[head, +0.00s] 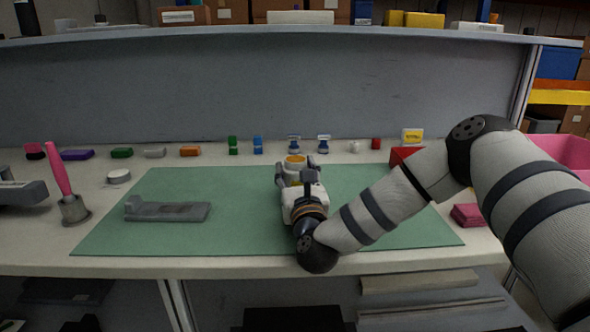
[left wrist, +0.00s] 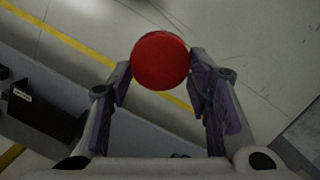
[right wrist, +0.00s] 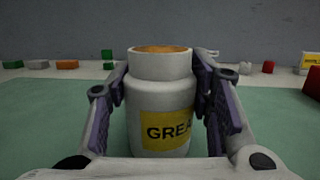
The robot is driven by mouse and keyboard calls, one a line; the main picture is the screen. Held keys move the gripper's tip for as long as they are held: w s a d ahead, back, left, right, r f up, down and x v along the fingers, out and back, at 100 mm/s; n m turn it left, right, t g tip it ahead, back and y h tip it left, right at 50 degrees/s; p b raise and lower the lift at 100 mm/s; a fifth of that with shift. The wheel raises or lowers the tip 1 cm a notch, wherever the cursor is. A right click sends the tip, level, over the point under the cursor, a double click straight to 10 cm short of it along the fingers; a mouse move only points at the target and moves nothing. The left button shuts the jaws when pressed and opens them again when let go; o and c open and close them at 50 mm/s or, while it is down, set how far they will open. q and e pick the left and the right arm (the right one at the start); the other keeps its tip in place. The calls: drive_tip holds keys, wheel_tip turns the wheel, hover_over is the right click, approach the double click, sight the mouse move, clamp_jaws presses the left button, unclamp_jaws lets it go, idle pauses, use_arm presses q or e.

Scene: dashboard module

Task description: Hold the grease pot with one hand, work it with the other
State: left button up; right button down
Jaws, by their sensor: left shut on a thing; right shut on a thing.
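The grease pot (right wrist: 160,105) is a white jar with a yellow label reading "GREA" in the right wrist view. Its top is open and shows an orange-brown fill. In the head view the pot (head: 295,166) is upright over the green mat, partly hidden by my right gripper (head: 298,172). My right gripper (right wrist: 162,85) is shut on the pot's sides. In the left wrist view my left gripper (left wrist: 160,75) is shut on a round red lid-like thing (left wrist: 160,60), with floor behind it. The left gripper is not in the head view.
The green mat (head: 370,215) lies on the pale bench, with a grey bracket (head: 168,211) on its left. A pink-handled brush (head: 60,175) stands in a grey cup (head: 74,210). Small coloured blocks line the back. A pink bin (head: 560,152) stands at right.

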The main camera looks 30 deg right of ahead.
drive_tip(key=c, duration=0.8)
unclamp_jaws()
